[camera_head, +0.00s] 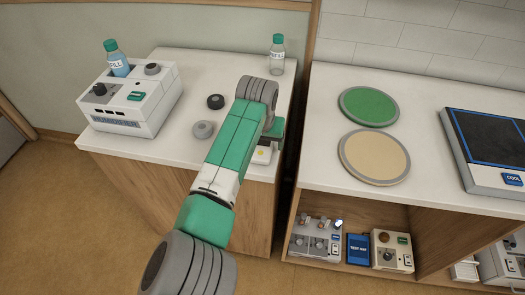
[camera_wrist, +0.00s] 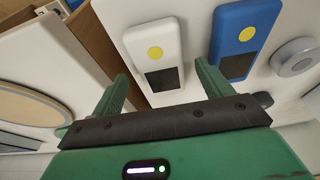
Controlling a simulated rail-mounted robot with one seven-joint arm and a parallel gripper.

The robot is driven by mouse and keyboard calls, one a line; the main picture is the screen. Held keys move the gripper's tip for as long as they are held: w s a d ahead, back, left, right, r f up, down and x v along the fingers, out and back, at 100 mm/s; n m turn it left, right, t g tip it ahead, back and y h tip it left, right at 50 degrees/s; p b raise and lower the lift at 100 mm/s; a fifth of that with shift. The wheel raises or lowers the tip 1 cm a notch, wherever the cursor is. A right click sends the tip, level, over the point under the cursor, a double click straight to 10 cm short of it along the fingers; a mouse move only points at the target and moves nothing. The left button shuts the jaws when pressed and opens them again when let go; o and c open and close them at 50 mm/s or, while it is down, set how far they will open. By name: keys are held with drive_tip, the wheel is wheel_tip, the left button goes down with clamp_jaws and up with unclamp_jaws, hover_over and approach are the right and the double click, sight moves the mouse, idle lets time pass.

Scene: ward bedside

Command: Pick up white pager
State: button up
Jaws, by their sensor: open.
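The white pager (camera_wrist: 152,40), with a yellow dot and a dark screen, lies on the left counter. In the wrist view its screen end is between the two green fingers of my gripper (camera_wrist: 161,72). The fingers are apart, one on each side, and nothing is gripped. Whether they touch the pager or are down at its height is unclear. In the head view, only part of the white pager (camera_head: 262,155) shows beside my arm, which hides much of my gripper. A blue pager (camera_wrist: 246,38) lies just right of the white one in the wrist view.
The left counter (camera_head: 190,62) also holds a humidifier (camera_head: 130,100), a blue bottle (camera_head: 116,62), a clear bottle (camera_head: 277,58), a black knob (camera_head: 215,101) and a grey knob (camera_head: 203,130). Across a gap, the right counter (camera_head: 425,185) bears green and tan discs, with devices on its lower shelf.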

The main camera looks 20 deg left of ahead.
drive_tip(key=shift+w+a+f, duration=0.1)
drive_tip(key=shift+w+f, duration=0.05)
drive_tip(key=shift+f, duration=0.5)
drive_tip(key=shift+c, duration=0.2)
drive_tip(key=shift+r, duration=0.1)
drive_tip(key=c, duration=1.1)
drive_tip(key=shift+o, duration=0.2)
drive_tip(key=r, duration=0.1)
drive_tip(key=r+p, duration=0.2)
drive_tip(key=r, duration=0.1)
drive_tip(key=shift+d, duration=0.3)
drive_tip(key=s+d+p, duration=0.4)
drive_tip(key=s+d, duration=0.4)
drive_tip(key=d, duration=0.5)
drive_tip(key=shift+s+r, duration=0.25)
drive_tip(key=shift+r, duration=0.2)
